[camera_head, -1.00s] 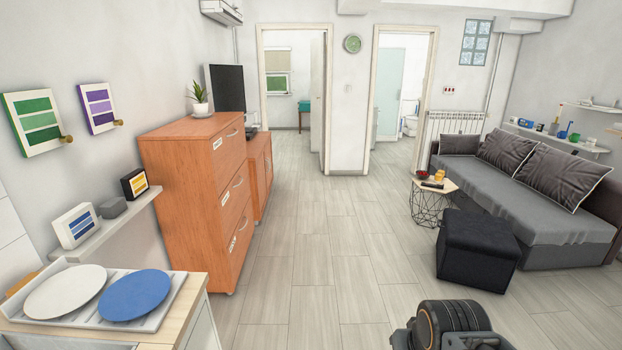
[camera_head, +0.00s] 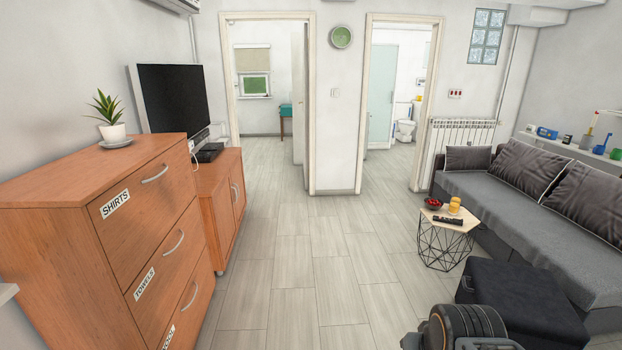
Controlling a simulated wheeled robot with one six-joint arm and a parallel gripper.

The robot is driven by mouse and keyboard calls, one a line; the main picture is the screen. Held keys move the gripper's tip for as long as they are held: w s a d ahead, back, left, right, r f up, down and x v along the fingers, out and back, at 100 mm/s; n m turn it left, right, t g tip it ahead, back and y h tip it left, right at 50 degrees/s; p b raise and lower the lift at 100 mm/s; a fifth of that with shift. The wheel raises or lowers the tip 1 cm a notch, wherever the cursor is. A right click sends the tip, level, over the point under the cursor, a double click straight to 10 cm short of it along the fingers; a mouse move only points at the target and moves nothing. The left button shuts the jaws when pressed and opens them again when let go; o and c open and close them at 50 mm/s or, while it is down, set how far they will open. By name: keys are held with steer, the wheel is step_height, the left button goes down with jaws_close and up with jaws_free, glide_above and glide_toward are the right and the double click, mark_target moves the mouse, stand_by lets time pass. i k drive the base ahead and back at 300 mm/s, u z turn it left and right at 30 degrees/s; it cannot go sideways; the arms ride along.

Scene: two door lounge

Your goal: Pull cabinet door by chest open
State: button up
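The chest of drawers (camera_head: 60,255) is orange-brown wood and fills the left foreground. Its drawers have metal bar handles and labels "SHIRTS", "TOWELS" and a third that is partly cut off. Just beyond it stands a lower cabinet (camera_head: 227,213) of the same wood, with a television on top. Its doors face right toward the aisle and look shut, with two small upright handles (camera_head: 236,192) side by side near the middle. The chest hides the cabinet's near lower part. Only a dark round part of my arm shows at the bottom right; my gripper is not in view.
The tiled floor (camera_head: 305,255) is clear between the cabinet and the right side. A black ottoman (camera_head: 520,300), a wire side table (camera_head: 450,218) and a grey sofa (camera_head: 545,215) stand at right. Two doorways open at the back. A potted plant (camera_head: 112,125) stands on the chest.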

mark_target(223, 206)
steer(key=u, duration=0.1)
steer(key=i, duration=2.25)
steer(key=u, duration=0.7)
steer(key=i, duration=2.35)
steer(key=u, duration=0.9)
steer(key=i, duration=1.05)
steer(key=u, duration=0.15)
